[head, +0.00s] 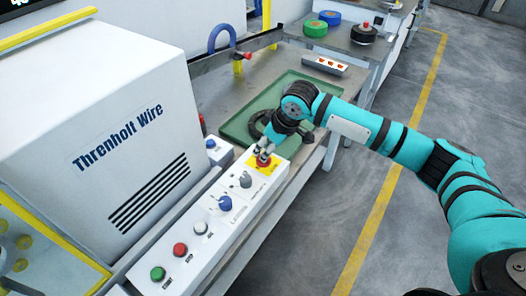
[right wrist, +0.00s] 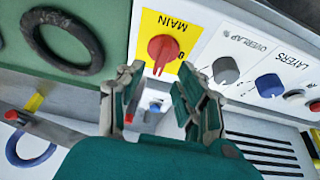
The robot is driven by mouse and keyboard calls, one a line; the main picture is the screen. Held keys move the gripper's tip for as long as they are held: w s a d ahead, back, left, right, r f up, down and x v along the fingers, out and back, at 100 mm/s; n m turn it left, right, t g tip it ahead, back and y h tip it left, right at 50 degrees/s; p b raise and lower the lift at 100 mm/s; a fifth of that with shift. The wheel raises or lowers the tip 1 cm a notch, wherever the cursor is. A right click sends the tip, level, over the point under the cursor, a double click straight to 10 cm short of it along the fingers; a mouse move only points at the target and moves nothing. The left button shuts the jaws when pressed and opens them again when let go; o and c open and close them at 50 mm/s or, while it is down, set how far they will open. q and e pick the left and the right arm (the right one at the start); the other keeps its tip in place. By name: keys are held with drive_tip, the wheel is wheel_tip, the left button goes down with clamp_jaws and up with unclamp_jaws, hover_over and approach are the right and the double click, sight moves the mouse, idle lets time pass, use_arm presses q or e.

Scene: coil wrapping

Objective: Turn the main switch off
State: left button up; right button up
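The main switch is a red rotary knob (right wrist: 163,48) on a yellow plate (right wrist: 150,22) marked MAIN, with a 0 printed near the plate's lower right in the right wrist view. In the head view the yellow plate (head: 275,164) is at the far end of the white control panel, with the knob partly hidden by my gripper. My right gripper (head: 263,153) is just above it. In the right wrist view my right gripper (right wrist: 160,80) is open and empty, its fingertips just short of the knob. My left gripper is not in view.
Beside the switch are a grey knob (head: 245,180), a blue knob (head: 225,203) and several push buttons. The white Threnholt Wire machine (head: 110,110) stands left of the panel. A green tray (head: 240,126) with a black ring (right wrist: 68,42) lies beyond the switch.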

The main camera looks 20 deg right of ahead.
drive_tip(key=shift+x, duration=1.65)
clamp_jaws()
